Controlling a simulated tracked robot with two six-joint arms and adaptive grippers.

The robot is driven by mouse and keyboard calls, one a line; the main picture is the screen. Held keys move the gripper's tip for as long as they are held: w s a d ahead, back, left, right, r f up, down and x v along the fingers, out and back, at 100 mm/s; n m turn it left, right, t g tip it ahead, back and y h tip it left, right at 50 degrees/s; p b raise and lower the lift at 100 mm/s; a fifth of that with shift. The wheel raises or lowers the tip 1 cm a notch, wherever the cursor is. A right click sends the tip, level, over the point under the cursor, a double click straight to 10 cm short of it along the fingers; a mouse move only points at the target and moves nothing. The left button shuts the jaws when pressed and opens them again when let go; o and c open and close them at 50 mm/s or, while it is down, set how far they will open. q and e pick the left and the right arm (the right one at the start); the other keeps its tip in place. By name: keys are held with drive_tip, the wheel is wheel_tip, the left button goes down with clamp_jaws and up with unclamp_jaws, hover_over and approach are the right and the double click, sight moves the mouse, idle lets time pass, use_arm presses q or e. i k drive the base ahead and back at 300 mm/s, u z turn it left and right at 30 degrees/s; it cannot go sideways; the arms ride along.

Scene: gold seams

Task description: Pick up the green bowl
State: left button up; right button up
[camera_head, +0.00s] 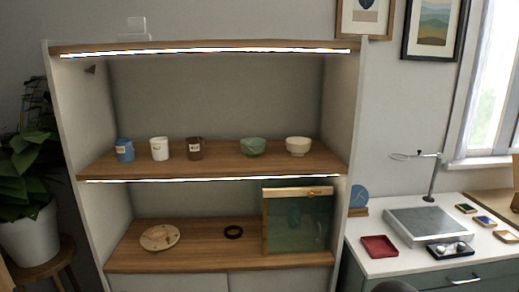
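The green bowl (253,146) stands upright on the upper wooden shelf (215,169), right of the middle. A cream bowl (298,146) stands to its right, a small gap apart. A brown mug (195,148) stands to its left with a wider gap. Nothing hides the green bowl in the head view. I cannot make out either of my grippers in this view.
A white cup (159,149) and a blue mug (125,150) stand further left on this shelf. The lower shelf holds a plate (160,237), a black ring (233,232) and a wood-edged glass panel (298,222). A white counter (400,262) stands at the right.

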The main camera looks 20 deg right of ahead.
sight(252, 147)
drive_tip(key=i, duration=0.85)
drive_tip(key=u, duration=0.05)
